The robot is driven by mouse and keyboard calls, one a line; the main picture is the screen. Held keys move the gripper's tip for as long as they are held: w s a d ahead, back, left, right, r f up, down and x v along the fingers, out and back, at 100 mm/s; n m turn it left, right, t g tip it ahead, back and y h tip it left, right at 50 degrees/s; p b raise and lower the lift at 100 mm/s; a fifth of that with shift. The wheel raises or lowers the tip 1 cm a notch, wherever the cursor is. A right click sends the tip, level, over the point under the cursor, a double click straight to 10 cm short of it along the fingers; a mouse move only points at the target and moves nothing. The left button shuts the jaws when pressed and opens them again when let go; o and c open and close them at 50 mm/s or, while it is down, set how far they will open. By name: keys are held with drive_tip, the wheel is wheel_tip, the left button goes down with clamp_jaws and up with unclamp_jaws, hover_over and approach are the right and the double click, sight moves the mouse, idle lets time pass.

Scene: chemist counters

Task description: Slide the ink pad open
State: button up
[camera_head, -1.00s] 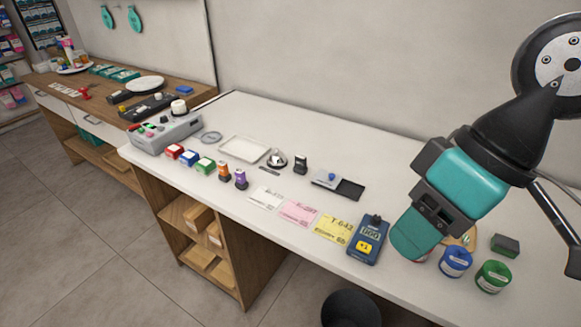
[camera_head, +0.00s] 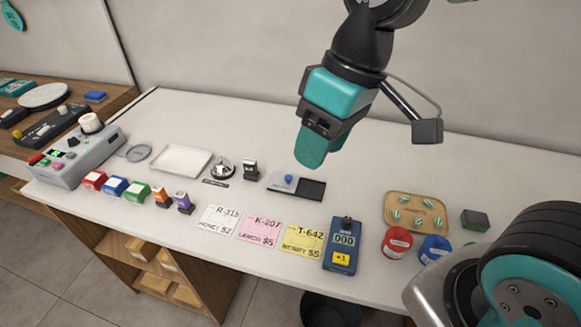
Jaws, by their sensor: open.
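The ink pad (camera_head: 284,183) lies on the white counter near its middle. It has a grey sliding lid with a small blue knob (camera_head: 288,179), and a dark pad area (camera_head: 312,189) shows uncovered at its right side. My gripper (camera_head: 311,150) hangs above the counter, behind and a little right of the ink pad, apart from it. Its fingers point down; one teal finger hides most of the other, and nothing shows between them.
A black stamp (camera_head: 250,171) and a bell (camera_head: 222,169) stand left of the ink pad. Paper tickets (camera_head: 260,228) and a blue counter device (camera_head: 343,245) lie in front. A wooden tray (camera_head: 390,204) and several jars (camera_head: 397,243) are at the right. Bare counter surrounds the ink pad.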

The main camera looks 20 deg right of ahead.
drive_tip(key=w+d+f+h, duration=0.1)
drive_tip(key=w+f, duration=0.2)
drive_tip(key=w, duration=0.5)
drive_tip(key=w+d+f+h, duration=0.1)
drive_tip(key=w+f, duration=0.2)
drive_tip(key=w, duration=0.5)
drive_tip(key=h, duration=0.1)
hover_over(289, 177)
wheel_tip(289, 177, down, 7)
wheel_tip(289, 177, down, 18)
drive_tip(key=p, duration=0.3)
drive_tip(key=shift+w+r, duration=0.1)
drive_tip(key=shift+r, duration=0.15)
drive_tip(key=shift+m, duration=0.3)
clamp_jaws()
